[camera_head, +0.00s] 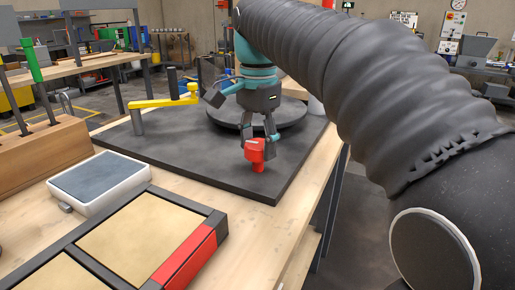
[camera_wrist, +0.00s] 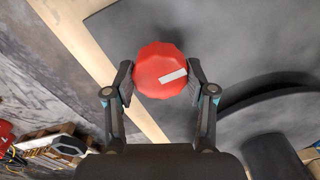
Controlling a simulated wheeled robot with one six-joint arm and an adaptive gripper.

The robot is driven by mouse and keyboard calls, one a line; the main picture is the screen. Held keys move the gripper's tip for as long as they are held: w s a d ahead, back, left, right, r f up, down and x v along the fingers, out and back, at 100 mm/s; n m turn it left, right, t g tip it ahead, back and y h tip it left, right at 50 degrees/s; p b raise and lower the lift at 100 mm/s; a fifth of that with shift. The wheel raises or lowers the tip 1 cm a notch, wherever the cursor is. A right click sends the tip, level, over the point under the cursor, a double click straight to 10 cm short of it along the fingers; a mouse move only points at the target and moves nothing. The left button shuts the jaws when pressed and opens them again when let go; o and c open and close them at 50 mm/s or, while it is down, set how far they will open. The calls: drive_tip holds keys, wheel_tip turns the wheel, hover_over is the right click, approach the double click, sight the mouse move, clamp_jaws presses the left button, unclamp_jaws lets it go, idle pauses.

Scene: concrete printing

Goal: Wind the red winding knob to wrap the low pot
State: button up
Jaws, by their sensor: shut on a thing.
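The red winding knob (camera_head: 256,153) stands on a red post on the dark base plate (camera_head: 186,146), near its front right corner. In the wrist view the knob (camera_wrist: 161,71) is a red, many-sided cap with a white mark on its right half. My gripper (camera_head: 260,133) reaches down over it. In the wrist view my gripper (camera_wrist: 160,80) has one finger on each side of the knob, shut on it. A dark round turntable (camera_head: 290,116) lies on the plate behind my gripper. I cannot make out the low pot; my gripper covers part of the turntable.
A yellow crank arm (camera_head: 160,102) stands on the plate's left side. A scale (camera_head: 100,182) and a black-framed tray (camera_head: 145,194) with a red strip (camera_head: 190,257) lie on the bench in front. The bench edge runs close to the knob's right.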

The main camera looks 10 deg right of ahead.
drive_tip(key=shift+n+p, duration=0.3)
drive_tip(key=shift+n, duration=0.8)
drive_tip(key=shift+n+p, duration=0.5)
drive_tip(key=shift+n, duration=1.6)
drive_tip(key=n, duration=0.4)
drive_tip(key=o, duration=1.5)
drive_tip(key=shift+o, duration=0.2)
